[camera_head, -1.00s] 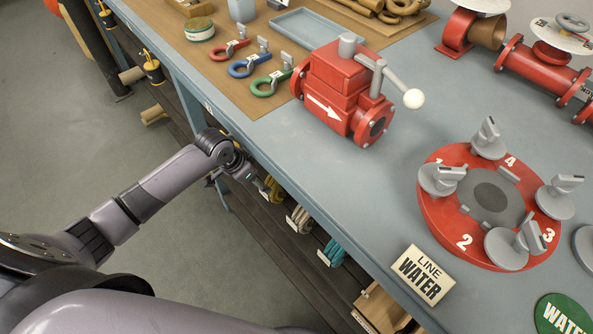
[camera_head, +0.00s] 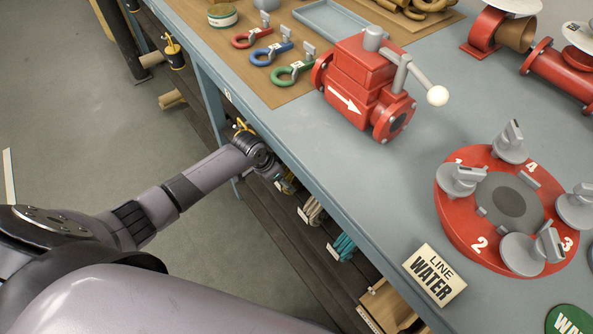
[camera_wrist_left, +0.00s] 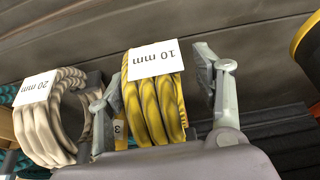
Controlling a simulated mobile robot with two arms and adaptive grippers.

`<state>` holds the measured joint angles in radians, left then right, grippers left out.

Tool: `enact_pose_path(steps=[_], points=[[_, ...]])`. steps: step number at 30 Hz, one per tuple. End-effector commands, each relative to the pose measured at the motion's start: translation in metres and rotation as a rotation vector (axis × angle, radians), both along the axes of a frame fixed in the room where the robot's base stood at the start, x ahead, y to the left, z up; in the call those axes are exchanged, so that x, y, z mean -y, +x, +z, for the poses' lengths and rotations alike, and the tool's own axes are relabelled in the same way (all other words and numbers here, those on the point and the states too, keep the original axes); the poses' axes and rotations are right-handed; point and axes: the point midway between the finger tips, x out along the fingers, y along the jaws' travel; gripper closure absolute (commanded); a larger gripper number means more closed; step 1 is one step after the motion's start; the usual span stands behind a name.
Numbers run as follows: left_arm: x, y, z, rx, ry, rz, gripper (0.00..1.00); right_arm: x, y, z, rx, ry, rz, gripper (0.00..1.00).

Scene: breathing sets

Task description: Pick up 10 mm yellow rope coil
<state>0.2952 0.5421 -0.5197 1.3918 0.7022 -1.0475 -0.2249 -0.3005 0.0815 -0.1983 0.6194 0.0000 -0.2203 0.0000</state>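The yellow rope coil (camera_wrist_left: 155,105), with a white "10 mm" tag (camera_wrist_left: 155,60), lies in the middle of the left wrist view. My left gripper (camera_wrist_left: 160,98) is open, with one finger on each side of this coil. The right finger stands clear of the rope; the left finger is close to the coil's left side, and I cannot tell if it touches. In the head view my left gripper (camera_head: 284,182) is beneath the bench edge and mostly covers the yellow coil. My right gripper is not in view.
A beige coil (camera_wrist_left: 45,125) tagged "20 mm" lies left of the left finger. A teal coil (camera_head: 344,247) is farther along the shelf. The blue bench (camera_head: 330,165) overhangs the shelf and carries a red valve (camera_head: 362,85). A black and yellow object (camera_wrist_left: 308,50) is at the right.

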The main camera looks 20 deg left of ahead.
Motion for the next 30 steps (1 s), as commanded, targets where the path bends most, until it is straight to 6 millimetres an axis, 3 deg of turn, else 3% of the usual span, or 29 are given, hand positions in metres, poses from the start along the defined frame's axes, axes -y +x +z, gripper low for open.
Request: enact_pose_path(steps=[26, 30], points=[[-0.0001, -0.0004, 0.0001, 0.000, 0.000, 0.001, 1.00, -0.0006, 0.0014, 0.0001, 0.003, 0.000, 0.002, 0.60], [0.0002, 0.0007, 0.0013, 0.002, -0.002, 0.001, 1.00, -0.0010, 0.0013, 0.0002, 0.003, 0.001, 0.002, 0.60]])
